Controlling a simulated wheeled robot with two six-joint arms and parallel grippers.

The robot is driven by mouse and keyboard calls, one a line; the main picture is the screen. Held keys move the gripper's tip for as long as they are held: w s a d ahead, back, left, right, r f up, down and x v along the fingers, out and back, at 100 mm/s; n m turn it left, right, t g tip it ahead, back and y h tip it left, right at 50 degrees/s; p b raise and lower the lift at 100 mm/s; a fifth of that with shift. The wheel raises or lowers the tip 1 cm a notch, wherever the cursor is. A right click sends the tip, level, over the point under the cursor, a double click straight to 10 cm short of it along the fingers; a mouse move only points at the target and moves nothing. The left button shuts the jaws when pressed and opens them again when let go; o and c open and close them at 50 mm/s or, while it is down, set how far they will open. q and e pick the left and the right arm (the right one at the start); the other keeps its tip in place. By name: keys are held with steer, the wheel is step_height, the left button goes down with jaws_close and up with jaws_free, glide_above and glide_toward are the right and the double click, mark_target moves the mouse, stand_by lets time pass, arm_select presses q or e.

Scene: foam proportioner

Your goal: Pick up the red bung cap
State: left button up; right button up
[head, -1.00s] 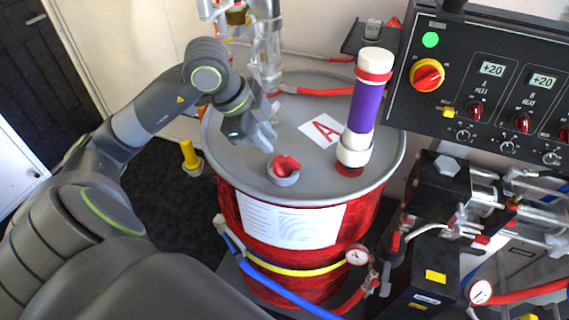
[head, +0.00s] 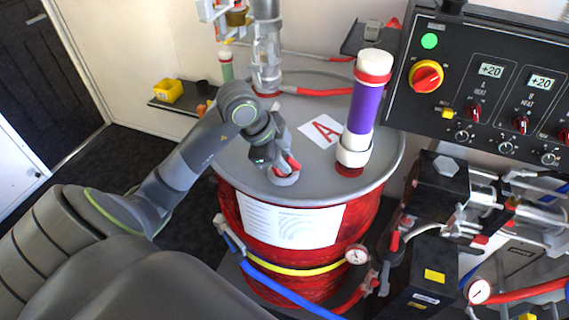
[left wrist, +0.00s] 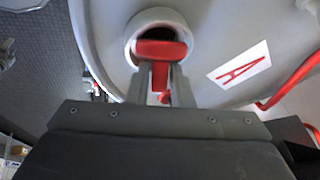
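The red bung cap (head: 293,163) is at the pale round port (head: 284,180) on the front of the grey drum lid (head: 232,165). My left gripper (head: 284,163) is down at the cap from the left. In the left wrist view the cap (left wrist: 161,49) shows as a red bar with a stem. The stem lies between the fingers of my left gripper (left wrist: 161,78), which look closed on it. A dark opening shows inside the port's ring (left wrist: 181,25) behind the cap. I cannot tell whether the cap is seated or slightly raised. My right gripper is not in view.
A purple and white cylinder (head: 364,110) stands on the lid to the right. A clear pump fitting (head: 266,60) rises behind. A white card marked A (head: 322,131) lies on the lid. A black control panel (head: 490,90) stands at the right.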

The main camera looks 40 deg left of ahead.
arm_select(q)
steer(key=shift+w+d+f, duration=0.15)
steer(key=shift+f, duration=0.3)
jaws_close()
steer(key=shift+r, duration=0.1)
